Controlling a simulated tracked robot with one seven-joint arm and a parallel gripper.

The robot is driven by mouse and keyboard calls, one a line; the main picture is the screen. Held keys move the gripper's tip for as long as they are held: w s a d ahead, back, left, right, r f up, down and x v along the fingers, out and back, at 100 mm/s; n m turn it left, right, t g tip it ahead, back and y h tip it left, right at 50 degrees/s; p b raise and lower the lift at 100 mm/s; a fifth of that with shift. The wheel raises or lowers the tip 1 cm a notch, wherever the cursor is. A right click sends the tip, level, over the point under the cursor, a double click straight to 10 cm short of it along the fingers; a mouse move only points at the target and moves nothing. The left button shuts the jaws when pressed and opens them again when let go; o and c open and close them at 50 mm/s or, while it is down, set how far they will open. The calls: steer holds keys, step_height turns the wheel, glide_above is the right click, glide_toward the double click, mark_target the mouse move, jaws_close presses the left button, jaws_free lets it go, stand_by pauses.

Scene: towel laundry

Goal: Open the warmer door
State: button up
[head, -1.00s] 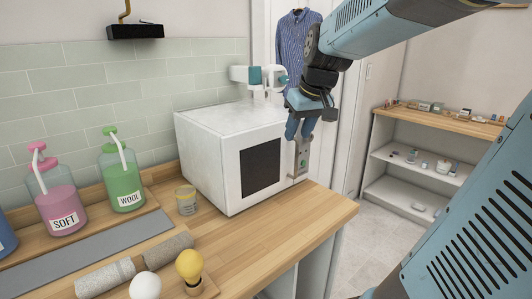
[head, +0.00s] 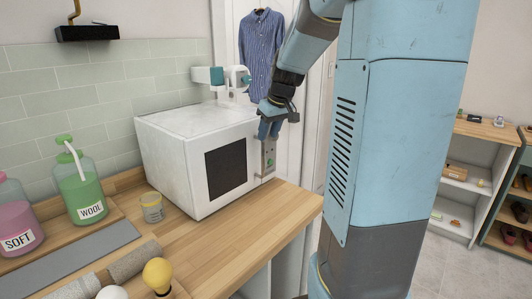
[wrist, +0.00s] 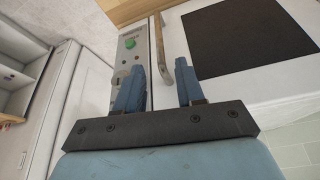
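The warmer (head: 185,135) is a white box on the wooden counter. Its front door has a dark window (head: 226,167) and looks closed. A control panel (head: 269,155) with a green button is at the right of its front. In the wrist view, the door handle (wrist: 158,40), a narrow upright bar, stands between the panel (wrist: 130,45) and the window. My gripper (head: 269,136) is at the upper right front of the warmer. In the wrist view my gripper (wrist: 160,66) is open, with the handle's near end between its fingertips. I cannot tell whether either finger touches it.
Green (head: 82,188) and pink (head: 17,222) soap bottles, a small glass jar (head: 152,207), rolled towels (head: 134,262) and a yellow bulb-shaped object (head: 158,275) are on the counter left of and before the warmer. The counter before the door is clear. Shelves (head: 468,185) stand at right.

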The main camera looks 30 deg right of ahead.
mark_target(262, 152)
steer(key=x, duration=0.9)
steer(key=shift+f, duration=0.1)
steer(key=shift+c, duration=0.2)
jaws_close()
